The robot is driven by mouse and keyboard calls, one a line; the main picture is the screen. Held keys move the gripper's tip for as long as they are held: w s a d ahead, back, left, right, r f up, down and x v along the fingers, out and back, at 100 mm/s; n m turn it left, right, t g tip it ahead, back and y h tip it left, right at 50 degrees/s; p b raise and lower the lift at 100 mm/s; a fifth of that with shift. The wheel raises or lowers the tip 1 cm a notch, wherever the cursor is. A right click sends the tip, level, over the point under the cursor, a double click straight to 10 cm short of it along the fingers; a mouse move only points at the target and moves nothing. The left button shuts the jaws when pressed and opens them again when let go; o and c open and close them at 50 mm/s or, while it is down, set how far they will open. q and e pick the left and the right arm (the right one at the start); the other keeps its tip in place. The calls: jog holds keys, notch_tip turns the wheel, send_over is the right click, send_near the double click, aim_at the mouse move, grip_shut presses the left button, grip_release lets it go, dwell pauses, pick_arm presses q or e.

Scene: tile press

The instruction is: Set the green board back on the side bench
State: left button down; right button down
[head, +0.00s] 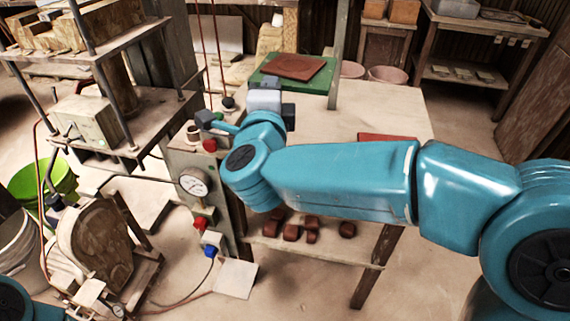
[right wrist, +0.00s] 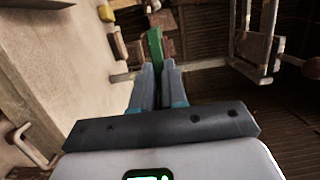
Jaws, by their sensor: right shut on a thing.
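The green board (head: 322,87) carries a flat red-brown tile (head: 293,66) in the head view. It lies about level over the far left part of the pale bench top (head: 395,102). I cannot tell whether it touches the bench. My right gripper (head: 271,84) is at the board's near left edge, shut on it; its fingertips are partly hidden. In the right wrist view the board shows edge-on as a green strip (right wrist: 155,46) between the gripper's fingers (right wrist: 155,86). Only a bit of my left arm shows at the lower left of the head view; its gripper is out of view.
The press (head: 125,135) stands at left, with a gauge (head: 194,182) and red and blue knobs on the post beside the bench. Red-brown blocks (head: 291,232) sit on the bench's lower shelf. A red flat piece (head: 390,138) shows behind my arm. The bench's right half is mostly clear.

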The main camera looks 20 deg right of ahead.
notch_tip(320, 180, down, 18)
jog(key=b, duration=0.3)
jog(key=shift+b, duration=0.3)
jog(key=shift+w+f, duration=0.1)
jog(key=shift+f, duration=0.1)
jog(key=c, duration=1.2)
grip_release()
jog(key=shift+o, duration=0.2)
